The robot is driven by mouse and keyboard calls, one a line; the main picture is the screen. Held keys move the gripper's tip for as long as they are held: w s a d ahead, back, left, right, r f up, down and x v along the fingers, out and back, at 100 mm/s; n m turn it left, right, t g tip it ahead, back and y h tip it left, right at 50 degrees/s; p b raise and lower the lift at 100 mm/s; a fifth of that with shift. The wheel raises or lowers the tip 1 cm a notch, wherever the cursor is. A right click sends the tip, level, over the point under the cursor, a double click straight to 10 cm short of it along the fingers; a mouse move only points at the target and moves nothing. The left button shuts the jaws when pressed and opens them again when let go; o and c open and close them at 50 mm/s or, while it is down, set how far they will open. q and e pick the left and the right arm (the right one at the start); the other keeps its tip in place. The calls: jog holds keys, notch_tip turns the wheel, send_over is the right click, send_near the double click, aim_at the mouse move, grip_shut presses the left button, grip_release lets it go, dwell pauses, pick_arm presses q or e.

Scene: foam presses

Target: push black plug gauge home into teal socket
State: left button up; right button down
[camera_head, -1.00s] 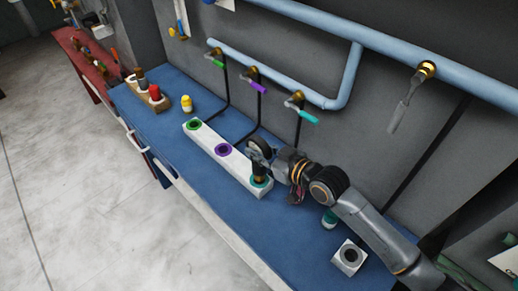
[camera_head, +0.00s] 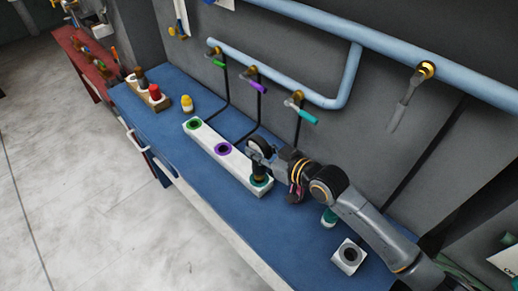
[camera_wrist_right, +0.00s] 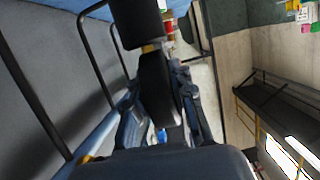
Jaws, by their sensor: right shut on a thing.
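The white block (camera_head: 240,173) on the blue bench has three ringed sockets. The teal socket (camera_head: 264,183) is at its near right end. The black plug gauge (camera_head: 259,172) stands roughly upright at the teal socket, its lower end at or in the ring; how deep it sits I cannot tell. My right gripper (camera_head: 264,157) is shut on the gauge from the right and partly hides it. In the right wrist view the black gauge (camera_wrist_right: 157,90) shows large between my fingers, with a brass-coloured band; the socket is hidden there. My left gripper is not in view.
The green socket (camera_head: 195,124) and purple socket (camera_head: 222,149) are empty. A yellow-topped bottle (camera_head: 187,104) and a wooden rack (camera_head: 150,97) stand farther left. A small white block with a dark hole (camera_head: 349,256) lies at right. Pipes with coloured valve levers run along the wall behind.

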jog(key=shift+f+b, duration=1.4)
jog(key=shift+f, duration=0.55)
jog(key=c, duration=1.1)
grip_release()
jog(key=shift+o, duration=0.2)
jog(key=shift+f, duration=0.1)
jog(key=shift+s, duration=0.1)
jog(key=v, duration=1.2)
